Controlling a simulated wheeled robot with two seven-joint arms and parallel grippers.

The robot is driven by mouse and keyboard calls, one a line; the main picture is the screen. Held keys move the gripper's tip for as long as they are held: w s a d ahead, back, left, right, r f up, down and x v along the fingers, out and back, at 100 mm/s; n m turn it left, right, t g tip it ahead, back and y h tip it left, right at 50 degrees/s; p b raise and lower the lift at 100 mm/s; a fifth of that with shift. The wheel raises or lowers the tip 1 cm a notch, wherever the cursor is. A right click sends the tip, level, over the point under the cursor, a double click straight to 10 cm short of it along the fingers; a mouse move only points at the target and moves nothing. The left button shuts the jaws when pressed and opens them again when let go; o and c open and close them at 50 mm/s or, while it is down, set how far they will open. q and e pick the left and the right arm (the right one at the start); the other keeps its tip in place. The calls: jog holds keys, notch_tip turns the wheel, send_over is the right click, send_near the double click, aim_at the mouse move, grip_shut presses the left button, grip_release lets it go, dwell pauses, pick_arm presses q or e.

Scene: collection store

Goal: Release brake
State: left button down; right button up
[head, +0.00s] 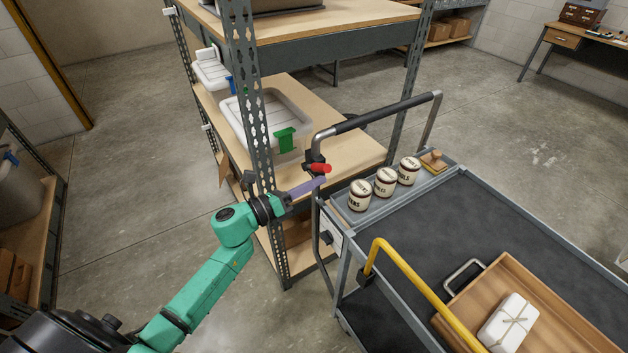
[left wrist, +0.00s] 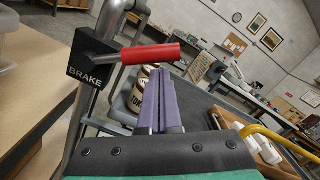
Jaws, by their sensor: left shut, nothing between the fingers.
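The brake is a black block (left wrist: 92,58) lettered BRAKE on the trolley's grey handle post, with a red lever (left wrist: 150,54) sticking out to the right in the left wrist view. In the head view the red lever (head: 320,168) shows at the near end of the push handle. My left gripper (head: 322,181) is shut and empty, its purple fingers just below the lever in the head view. In the left wrist view the fingertips (left wrist: 159,72) end close under the lever. I cannot tell whether they touch it. My right gripper is out of view.
The trolley (head: 470,215) carries three labelled jars (head: 385,182), a stamp (head: 433,160) and a wooden tray (head: 540,290) with a wrapped parcel (head: 507,322). A yellow bar (head: 420,290) stands at its near side. A shelf rack post (head: 257,130) rises close behind my left wrist.

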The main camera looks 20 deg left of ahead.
pick_arm(q)
jog(key=shift+r, duration=0.1)
jog(key=shift+w+a+r+n, duration=0.1)
jog(key=shift+r+n, duration=0.1)
jog(key=shift+n, duration=0.1)
jog(key=shift+a+r+n+p, duration=0.1)
jog(key=shift+r+n+p, duration=0.2)
jog(key=shift+n+p, duration=0.15)
jog(key=shift+w+a+r+n+p, duration=0.15)
jog(key=shift+w+r+n+p, duration=0.05)
jog(key=shift+r+n+p, duration=0.3)
jog(key=w+a+r+n+p, duration=0.2)
jog(key=w+a+r+n, duration=0.2)
jog(key=n, duration=0.4)
jog(key=shift+a+y+p, duration=0.3)
jog(key=shift+a+p, duration=0.05)
dwell(0.3)
